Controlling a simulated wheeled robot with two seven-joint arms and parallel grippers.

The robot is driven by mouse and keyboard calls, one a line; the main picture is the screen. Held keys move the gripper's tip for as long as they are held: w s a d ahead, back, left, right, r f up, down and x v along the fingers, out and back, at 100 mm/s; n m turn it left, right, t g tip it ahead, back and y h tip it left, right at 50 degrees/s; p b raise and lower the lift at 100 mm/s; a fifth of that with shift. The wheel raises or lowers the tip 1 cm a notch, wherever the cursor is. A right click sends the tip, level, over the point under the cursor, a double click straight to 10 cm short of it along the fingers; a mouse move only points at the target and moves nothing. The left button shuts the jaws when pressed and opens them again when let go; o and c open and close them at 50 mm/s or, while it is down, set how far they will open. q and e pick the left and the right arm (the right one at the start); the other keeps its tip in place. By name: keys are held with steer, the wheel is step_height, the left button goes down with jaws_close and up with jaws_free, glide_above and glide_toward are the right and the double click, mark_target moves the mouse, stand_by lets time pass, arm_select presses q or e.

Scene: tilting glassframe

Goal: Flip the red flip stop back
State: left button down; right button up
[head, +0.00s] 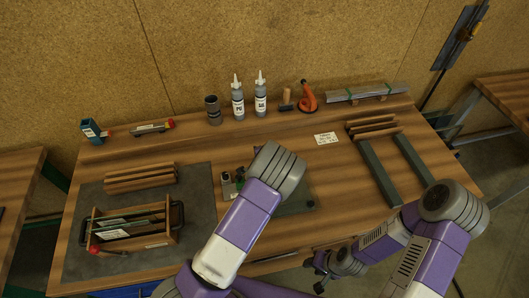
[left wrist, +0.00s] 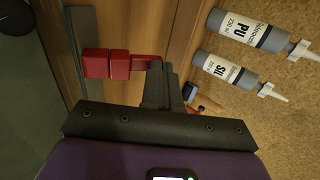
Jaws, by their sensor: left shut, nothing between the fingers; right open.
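The red flip stop (left wrist: 108,65) shows in the left wrist view as red blocks with a narrower red arm reaching right to my fingers. My left gripper (left wrist: 160,74) is shut and empty. Its fingertips are close beside the end of that arm; I cannot tell whether they touch. In the head view my left arm covers these fingers and most of the fixture (head: 230,187) on the dark mat. A small red part shows at the fixture's edge. My right gripper (head: 321,272) is open and empty, low in front of the table's front edge.
A wooden tote (head: 128,228) and wood strips (head: 140,178) lie on the left mat. A PU bottle (head: 238,100), a SIL bottle (head: 260,98) and an orange tool (head: 307,97) stand at the back. Two dark rails (head: 379,174) lie at the right.

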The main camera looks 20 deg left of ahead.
arm_select(q)
steer(key=shift+f, duration=0.1)
steer(key=shift+r, duration=0.2)
steer(key=shift+r+p, duration=0.7)
steer(key=shift+s+d+r+p, duration=0.1)
steer(key=shift+s+r+p, duration=0.05)
steer(key=shift+r+p, duration=0.35)
steer(key=s+d+r+p, duration=0.2)
steer(key=s+r, duration=0.3)
steer(key=r, duration=0.6)
steer(key=shift+s+d+r+p, duration=0.15)
steer(key=shift+s+d+p, duration=0.2)
steer(key=shift+p, duration=0.25)
